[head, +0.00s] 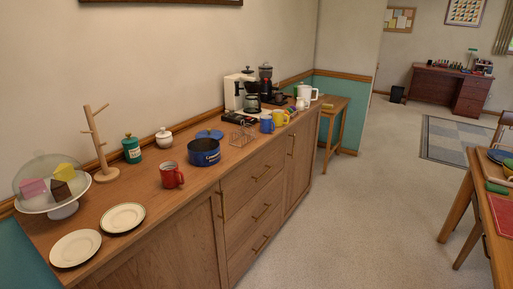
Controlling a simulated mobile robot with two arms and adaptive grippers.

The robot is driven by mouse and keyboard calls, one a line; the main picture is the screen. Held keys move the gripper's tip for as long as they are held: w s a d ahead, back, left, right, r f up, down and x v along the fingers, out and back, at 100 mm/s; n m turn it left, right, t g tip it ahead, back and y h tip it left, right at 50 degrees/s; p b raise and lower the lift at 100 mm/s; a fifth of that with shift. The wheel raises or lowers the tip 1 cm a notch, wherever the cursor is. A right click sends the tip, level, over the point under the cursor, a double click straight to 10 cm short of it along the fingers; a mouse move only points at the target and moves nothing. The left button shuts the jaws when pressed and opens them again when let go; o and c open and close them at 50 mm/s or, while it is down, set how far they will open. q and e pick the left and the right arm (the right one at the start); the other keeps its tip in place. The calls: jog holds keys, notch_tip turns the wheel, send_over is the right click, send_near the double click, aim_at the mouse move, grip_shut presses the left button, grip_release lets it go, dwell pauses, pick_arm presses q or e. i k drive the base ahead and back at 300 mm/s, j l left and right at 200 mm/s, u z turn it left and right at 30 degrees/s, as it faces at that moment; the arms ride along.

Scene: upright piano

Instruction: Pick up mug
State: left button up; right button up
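A red mug (171,175) stands upright on the wooden sideboard (150,233), near its front edge, with its handle toward the right. A blue mug (267,124) and a yellow mug (280,117) stand farther along the same top, beside each other. A wooden mug tree (98,140) stands at the back left with no mug on its pegs. Neither of my grippers shows in the head view, so I cannot see whether they are open or shut.
Two plates (76,248) lie left of the red mug, near a domed cake stand (62,212). A dark blue pot (204,152) stands to its right. A coffee maker (238,92) is farther back. The carpet (345,215) before the sideboard is clear; a table (463,205) stands right.

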aim_at(170, 172)
jog(key=i+l+z, duration=0.3)
jog(key=i+z, duration=0.15)
jog(key=i+l+z, duration=0.1)
jog(key=i+z, duration=0.35)
jog(key=i+j+z, duration=0.15)
jog(key=i+z, duration=0.3)
jog(key=i, duration=0.2)
jog(key=i+j+z, duration=0.25)
jog(key=i+z, duration=0.2)
jog(key=i+u, duration=0.15)
jog(key=u, duration=0.25)
jog(key=i+l+u, duration=0.1)
jog(key=u, duration=0.3)
jog(key=i+l+u, duration=0.1)
jog(key=u, duration=0.35)
jog(key=i+l+u, duration=0.2)
jog(key=u, duration=0.2)
